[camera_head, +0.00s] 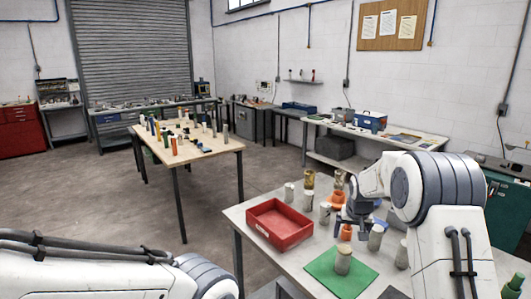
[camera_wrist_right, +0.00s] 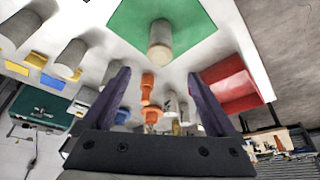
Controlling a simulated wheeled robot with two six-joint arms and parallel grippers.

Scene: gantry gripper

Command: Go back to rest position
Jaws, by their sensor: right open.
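My right gripper (camera_head: 352,222) hangs over the near table (camera_head: 270,262), among the parts standing there. In the right wrist view its two dark fingers (camera_wrist_right: 159,76) are spread apart with nothing held between them. Orange parts (camera_wrist_right: 148,85) show beyond the gap between the fingers. A green mat (camera_head: 322,278) lies near the table's front, with a grey cylinder (camera_head: 343,261) standing on it. The cylinder also shows in the wrist view (camera_wrist_right: 161,42), beyond the fingertips. My left arm crosses the lower left of the head view; its gripper is out of the picture.
A red tray (camera_head: 270,234) sits left of my right gripper. Several grey cylinders (camera_head: 375,238), orange parts (camera_head: 337,198) and a brass cylinder (camera_head: 309,179) stand close around the gripper. Another table (camera_head: 205,152) with many small parts stands further back, with open floor between.

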